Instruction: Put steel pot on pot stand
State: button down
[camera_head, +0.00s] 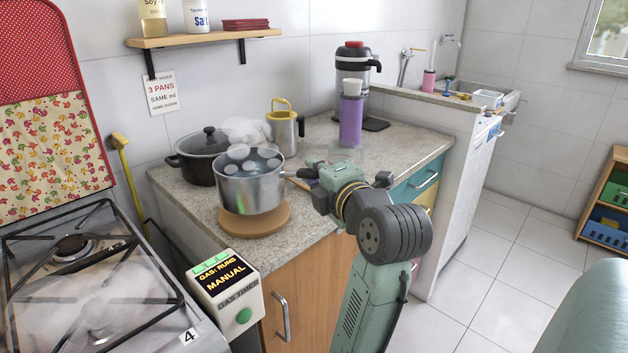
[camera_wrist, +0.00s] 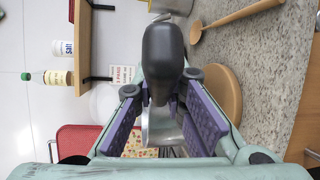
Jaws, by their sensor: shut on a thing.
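The steel pot (camera_head: 250,194) is upright, with pale round pieces in dark liquid and steam above it. It is over the round brown pot stand (camera_head: 281,222) near the counter's front edge; I cannot tell whether its base touches. My gripper (camera_head: 312,174) is to the right of the pot, shut on its handle. In the wrist view, the black handle (camera_wrist: 163,60) lies between the purple finger pads of my gripper (camera_wrist: 162,100). A bit of the steel pot (camera_wrist: 162,128) shows beyond it, and part of the pot stand (camera_wrist: 228,92) shows at the side.
A black lidded pot (camera_head: 196,160) stands just left and behind. A wooden spoon (camera_wrist: 225,20) lies on the counter. The gas stove (camera_head: 90,265) and gas timer (camera_head: 226,285) are left.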

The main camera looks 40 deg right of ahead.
jog(key=shift+w+d+f+p, duration=0.1)
jog(key=shift+w+f+p, duration=0.15)
jog(key=shift+f, duration=0.6)
jog(key=shift+w+d+f+p, duration=0.1)
jog(key=shift+w+f+p, duration=0.1)
jog(key=shift+f, duration=0.65)
jog(key=shift+f, duration=0.2)
jog(key=c, duration=1.6)
grip_release()
jog(key=shift+c, duration=0.2)
